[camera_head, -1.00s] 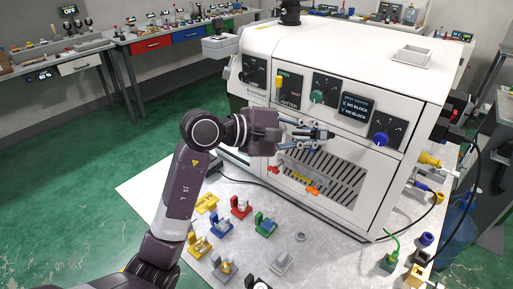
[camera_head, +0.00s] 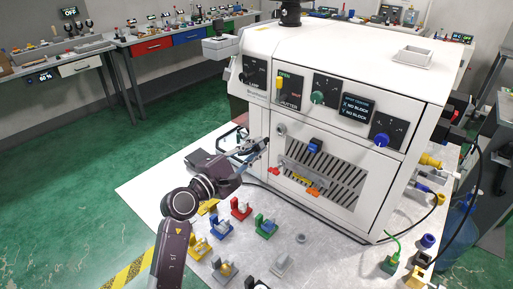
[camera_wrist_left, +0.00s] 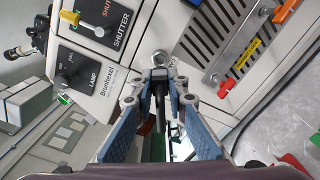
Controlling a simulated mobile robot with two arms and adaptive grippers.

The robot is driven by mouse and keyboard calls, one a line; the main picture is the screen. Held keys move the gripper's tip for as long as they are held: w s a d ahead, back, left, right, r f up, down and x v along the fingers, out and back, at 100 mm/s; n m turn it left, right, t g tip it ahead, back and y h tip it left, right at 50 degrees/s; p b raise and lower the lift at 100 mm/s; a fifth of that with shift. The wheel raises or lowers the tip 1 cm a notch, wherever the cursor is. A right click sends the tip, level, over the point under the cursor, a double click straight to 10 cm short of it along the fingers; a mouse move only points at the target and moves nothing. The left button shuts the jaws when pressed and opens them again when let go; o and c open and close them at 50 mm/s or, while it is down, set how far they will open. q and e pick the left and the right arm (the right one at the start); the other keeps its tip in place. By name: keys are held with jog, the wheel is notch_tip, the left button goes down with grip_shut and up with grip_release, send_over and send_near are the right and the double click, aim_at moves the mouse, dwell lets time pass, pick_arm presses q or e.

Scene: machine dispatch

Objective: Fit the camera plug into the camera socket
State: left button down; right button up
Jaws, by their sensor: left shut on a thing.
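My left gripper (camera_head: 258,146) is beside the left end of the white machine's front, with its fingers pointing toward the machine. In the left wrist view the gripper (camera_wrist_left: 160,82) is shut on a slim black part (camera_wrist_left: 159,108), which looks like the camera plug; the finger pads partly hide it. A round grey fitting with a dark centre (camera_head: 281,129) sits on the machine's front, to the right of the fingertips. It also shows in the left wrist view (camera_wrist_left: 188,45), beyond the fingertips and apart from them. My right gripper is not in view.
The white machine (camera_head: 350,70) carries knobs, a shutter lever and a slotted vent panel (camera_head: 325,181). A dark block with a blue face (camera_head: 315,146) is at the panel's top. Several coloured fixtures (camera_head: 241,208) stand on the table before it. A black cable (camera_head: 285,200) runs along the machine's base.

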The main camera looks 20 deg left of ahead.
aim_at(266, 138)
pick_arm(q)
jog(key=shift+x, duration=2.35)
jog(key=shift+x, duration=1.05)
jog(key=c, duration=1.4)
grip_release()
jog(key=shift+c, duration=0.2)
jog(key=shift+s+f, duration=0.1)
jog(key=shift+p+v, duration=0.35)
jog(key=shift+v, duration=2.5)
